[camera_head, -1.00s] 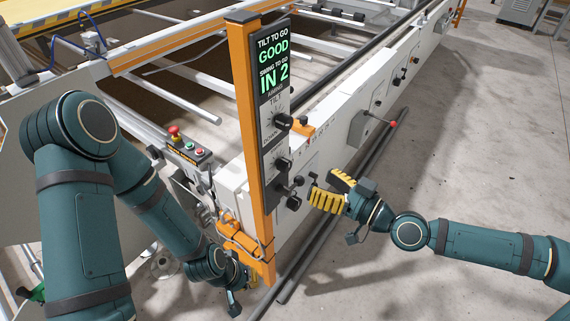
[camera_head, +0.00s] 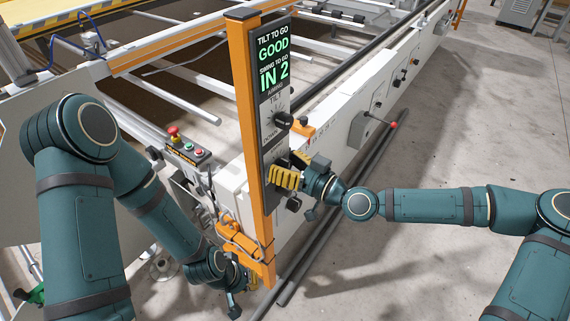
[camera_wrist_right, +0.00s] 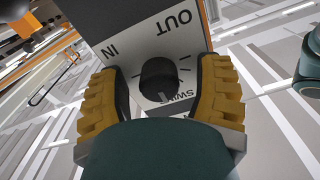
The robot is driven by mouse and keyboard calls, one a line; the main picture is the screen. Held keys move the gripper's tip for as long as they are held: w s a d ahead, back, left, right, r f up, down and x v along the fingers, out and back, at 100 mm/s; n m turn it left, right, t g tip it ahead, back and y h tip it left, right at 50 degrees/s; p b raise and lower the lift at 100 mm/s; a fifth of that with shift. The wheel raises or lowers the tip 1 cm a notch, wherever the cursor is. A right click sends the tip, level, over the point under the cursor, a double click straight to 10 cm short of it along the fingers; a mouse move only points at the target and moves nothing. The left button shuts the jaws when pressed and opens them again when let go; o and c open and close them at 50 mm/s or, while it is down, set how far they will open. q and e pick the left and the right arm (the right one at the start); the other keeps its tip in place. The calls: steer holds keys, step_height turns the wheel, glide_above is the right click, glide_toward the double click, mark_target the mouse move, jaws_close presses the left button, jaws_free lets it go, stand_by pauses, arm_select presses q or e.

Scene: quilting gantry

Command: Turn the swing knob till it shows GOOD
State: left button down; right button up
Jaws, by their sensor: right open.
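The display (camera_head: 273,62) on the orange post reads GOOD under TILT TO GO and IN 2 under SWING TO GO. The tilt knob (camera_head: 284,121) is below it. My right gripper (camera_head: 284,173) is at the lower part of the panel, hiding the swing knob in the head view. In the right wrist view the black swing knob (camera_wrist_right: 158,76) sits between the two open yellow fingers, with gaps at its sides. IN and OUT marks show upside down. My left gripper (camera_head: 238,280) is low by the post's foot, mostly hidden; its jaws cannot be made out.
The orange post (camera_head: 247,120) stands at the corner of the white gantry frame (camera_head: 325,135). A button box (camera_head: 187,149) with a red emergency stop (camera_head: 173,131) is left of it. A lever with a red tip (camera_head: 393,125) juts out at right.

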jaws_close()
steer(key=shift+m, duration=0.3)
steer(key=m, duration=0.5)
steer(key=shift+p, duration=0.35)
steer(key=m+p, duration=0.1)
steer(key=m, duration=0.5)
steer(key=shift+w+d, duration=0.1)
stand_by(0.4)
